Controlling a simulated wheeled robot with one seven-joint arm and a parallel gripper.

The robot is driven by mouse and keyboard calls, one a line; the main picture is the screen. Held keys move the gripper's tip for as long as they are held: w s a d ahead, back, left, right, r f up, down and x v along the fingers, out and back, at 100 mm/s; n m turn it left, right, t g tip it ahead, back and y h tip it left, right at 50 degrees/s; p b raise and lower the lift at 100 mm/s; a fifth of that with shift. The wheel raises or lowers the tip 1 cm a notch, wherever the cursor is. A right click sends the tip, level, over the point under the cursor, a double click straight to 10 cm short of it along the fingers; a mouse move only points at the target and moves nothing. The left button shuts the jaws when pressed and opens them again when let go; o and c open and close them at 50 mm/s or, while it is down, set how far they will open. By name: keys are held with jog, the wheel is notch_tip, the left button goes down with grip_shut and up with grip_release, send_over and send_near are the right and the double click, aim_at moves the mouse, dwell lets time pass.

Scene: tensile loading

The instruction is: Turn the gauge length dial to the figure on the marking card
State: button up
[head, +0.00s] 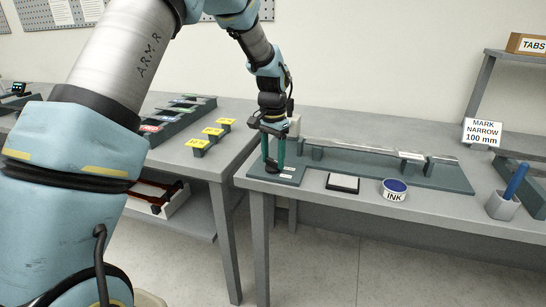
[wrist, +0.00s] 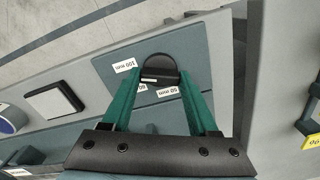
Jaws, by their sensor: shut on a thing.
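The marking card (head: 482,132) stands at the right of the bench and reads "MARK NARROW 100 mm". The gauge length dial (wrist: 160,68) is a black round knob on a blue-grey plate (wrist: 192,42). White labels sit around it: "100 mm" (wrist: 125,65), "50 mm" (wrist: 168,91) and a third label that is partly hidden and hard to read. My gripper (wrist: 162,76), with green fingers, is shut on the dial from above. It also shows in the head view (head: 273,163), pointing down at the plate. I cannot tell which label the dial points to.
A black-framed white pad (head: 342,183) and a blue ink tin (head: 394,190) stand right of the plate. Behind them is a long grey fixture (head: 370,166). A blue-handled tool (head: 516,182) stands in a holder at the right. Yellow-tagged blocks (head: 212,132) are on the left table.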

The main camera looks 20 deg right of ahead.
aim_at(273, 160)
jog(key=shift+m, duration=0.6)
jog(key=o, duration=1.4)
jog(key=shift+r, duration=0.1)
notch_tip(273, 160, up, 11)
jog(key=shift+f+b, duration=0.2)
jog(key=shift+b, duration=0.8)
